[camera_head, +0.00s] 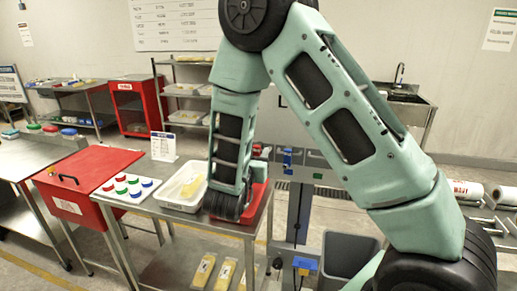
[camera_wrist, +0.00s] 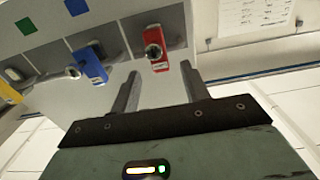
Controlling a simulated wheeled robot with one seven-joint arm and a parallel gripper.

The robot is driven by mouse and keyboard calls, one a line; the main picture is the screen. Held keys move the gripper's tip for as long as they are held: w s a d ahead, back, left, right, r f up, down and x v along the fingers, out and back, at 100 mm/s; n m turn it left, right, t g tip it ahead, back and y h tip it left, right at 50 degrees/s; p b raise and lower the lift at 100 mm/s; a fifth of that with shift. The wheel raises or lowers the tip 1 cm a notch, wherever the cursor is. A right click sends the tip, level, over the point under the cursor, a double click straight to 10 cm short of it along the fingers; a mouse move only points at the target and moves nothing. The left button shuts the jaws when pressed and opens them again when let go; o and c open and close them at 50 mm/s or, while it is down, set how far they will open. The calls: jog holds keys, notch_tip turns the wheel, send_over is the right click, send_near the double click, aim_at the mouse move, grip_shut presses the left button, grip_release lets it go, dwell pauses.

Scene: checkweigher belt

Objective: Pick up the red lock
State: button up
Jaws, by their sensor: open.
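The red lock (camera_wrist: 156,48) hangs on a grey board in the wrist view, with its silver shackle area facing me. In the head view a small red shape (camera_head: 257,149), apparently the same lock, shows at the board's left end beside my arm. My gripper (camera_wrist: 160,68) is open and empty in the wrist view. Its two fingers point toward the board, with the red lock beyond and roughly between the fingertips. No contact with the lock is visible. The gripper is hidden behind my arm in the head view.
A blue lock (camera_wrist: 90,64) hangs left of the red one, close to my left finger; a blue item also shows in the head view (camera_head: 288,160). Green and blue squares mark the board. A steel table (camera_head: 178,268) with a white tray (camera_head: 170,198) stands left of the board.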

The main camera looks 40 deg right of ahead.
aim_at(256, 148)
jog(key=p+x, duration=0.1)
jog(key=x, duration=0.3)
jog(key=shift+w+f+p, duration=0.1)
jog(key=shift+p, duration=0.25)
grip_shut()
jog(key=shift+a, duration=0.1)
jog(key=shift+a+r+b, duration=0.15)
jog(key=shift+r+b, duration=0.25)
jog(key=shift+b, duration=0.35)
notch_tip(256, 148, up, 6)
jog(key=shift+r+b, duration=0.1)
jog(key=shift+b, duration=0.8)
jog(key=b+v, duration=0.6)
jog(key=v, duration=1.3)
jog(key=shift+s+a, duration=0.15)
jog(key=shift+s, duration=0.25)
jog(key=shift+a, duration=0.15)
